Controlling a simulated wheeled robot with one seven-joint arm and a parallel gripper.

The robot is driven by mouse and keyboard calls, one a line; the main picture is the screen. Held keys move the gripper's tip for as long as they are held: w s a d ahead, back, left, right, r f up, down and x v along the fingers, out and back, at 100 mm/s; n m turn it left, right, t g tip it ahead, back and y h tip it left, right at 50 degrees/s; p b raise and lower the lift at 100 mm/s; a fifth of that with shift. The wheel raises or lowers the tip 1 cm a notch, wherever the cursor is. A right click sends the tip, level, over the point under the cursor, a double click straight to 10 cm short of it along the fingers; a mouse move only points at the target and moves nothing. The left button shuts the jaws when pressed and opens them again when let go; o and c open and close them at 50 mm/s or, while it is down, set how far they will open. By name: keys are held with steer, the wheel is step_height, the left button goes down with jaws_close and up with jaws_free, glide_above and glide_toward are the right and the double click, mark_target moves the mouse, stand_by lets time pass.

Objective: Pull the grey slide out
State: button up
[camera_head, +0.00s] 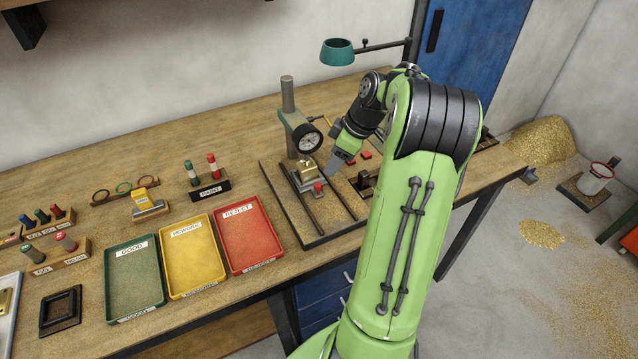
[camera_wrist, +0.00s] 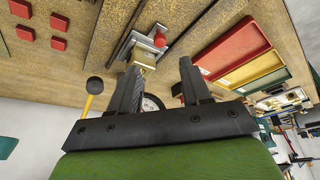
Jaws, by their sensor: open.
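The grey slide (camera_head: 298,182) sits between two dark rails on a base plate, below a dial gauge (camera_head: 310,141). It carries a brass block (camera_head: 306,166) and has a red knob (camera_head: 319,187) at its front. In the wrist view the slide (camera_wrist: 127,46), the brass block (camera_wrist: 145,58) and the red knob (camera_wrist: 159,40) show beyond my fingertips. My gripper (camera_head: 332,169) is just right of the slide in the head view, pointing down. In the wrist view my gripper (camera_wrist: 160,64) is open, with nothing between its fingers.
Red (camera_head: 249,267), yellow (camera_head: 193,292) and green (camera_head: 136,312) trays stand left of the base plate. The gauge post (camera_head: 287,95) rises behind the slide. Small red blocks (camera_head: 366,155) lie to the right. The rails' front stretch is clear.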

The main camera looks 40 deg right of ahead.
mark_target(318, 185)
steer(key=b+x, duration=0.1)
steer(key=x, duration=0.8)
steer(key=shift+w+f, duration=0.1)
steer(key=shift+f, duration=0.2)
steer(key=shift+c, duration=0.3)
jaws_close()
